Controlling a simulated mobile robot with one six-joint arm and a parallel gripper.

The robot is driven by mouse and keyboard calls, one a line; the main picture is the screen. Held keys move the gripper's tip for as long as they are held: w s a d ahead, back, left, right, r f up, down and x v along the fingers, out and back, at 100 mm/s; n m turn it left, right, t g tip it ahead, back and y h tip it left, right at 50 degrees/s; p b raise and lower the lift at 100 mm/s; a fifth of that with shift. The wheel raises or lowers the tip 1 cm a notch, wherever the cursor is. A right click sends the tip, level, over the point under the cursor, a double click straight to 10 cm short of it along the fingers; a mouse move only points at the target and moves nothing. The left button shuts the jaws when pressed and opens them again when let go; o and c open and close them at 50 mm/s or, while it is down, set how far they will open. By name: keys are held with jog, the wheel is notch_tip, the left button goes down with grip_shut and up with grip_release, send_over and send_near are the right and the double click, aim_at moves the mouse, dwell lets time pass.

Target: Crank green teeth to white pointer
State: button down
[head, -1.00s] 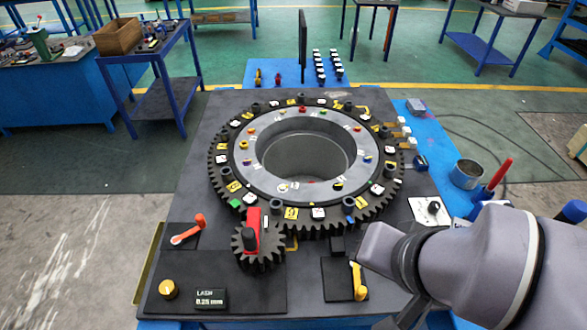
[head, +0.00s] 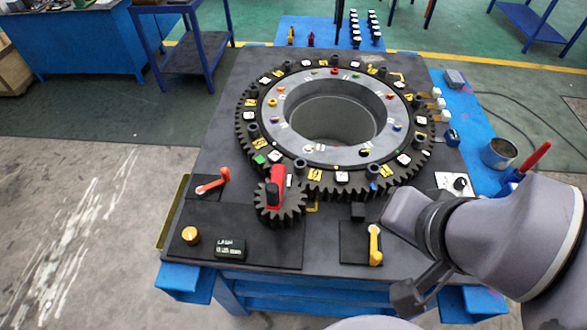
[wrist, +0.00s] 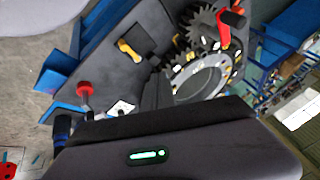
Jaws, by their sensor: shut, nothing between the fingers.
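A large black toothed ring (head: 408,180) with a grey top lies flat on the dark bench top. A green tile (head: 260,159) sits on its front left rim, among white and yellow tiles. A small black gear (head: 280,214) meshes at the front left and carries a red crank arm (head: 277,184) with a black knob (head: 271,195). The crank also shows in the wrist view (wrist: 223,32). I cannot single out a white pointer among the white marks. My gripper (wrist: 157,90) is shut and empty, apart from the crank. Its fingers are hard to make out in the head view.
An orange lever (head: 213,183), a yellow knob (head: 190,235) and a small display (head: 230,248) stand front left. A yellow lever (head: 375,245) stands front right. A metal cup (head: 498,152) and red-handled tool (head: 533,158) are at right. Floor left of the bench is clear.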

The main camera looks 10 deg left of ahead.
jog(key=c, duration=2)
grip_release()
jog(key=shift+r, duration=0.1)
jog(key=o, duration=0.7)
jog(key=w+a+r+n+g+p, duration=0.1)
jog(key=w+a+r+p, duration=0.1)
jog(key=a+r+p, duration=0.2)
notch_tip(320, 180, up, 3)
jog(key=p, duration=0.3)
jog(key=shift+w+g, duration=0.2)
jog(key=shift+g, duration=0.2)
jog(key=shift+o, duration=0.5)
jog(key=w+a+r+g+p, duration=0.1)
jog(key=w+a+r+p, duration=0.1)
jog(key=a+r+p, duration=0.2)
jog(key=shift+w+a+n+g+p, duration=0.25)
jog(key=shift+w+n+g+p, duration=0.15)
jog(key=shift+p, duration=0.5)
jog(key=n+g+h+p, duration=0.1)
jog(key=g+h+p, duration=0.1)
jog(key=p, duration=0.4)
send_over(272, 188)
notch_tip(272, 188, down, 17)
jog(key=b, duration=0.4)
jog(key=shift+f, duration=0.2)
jog(key=shift+c, duration=0.3)
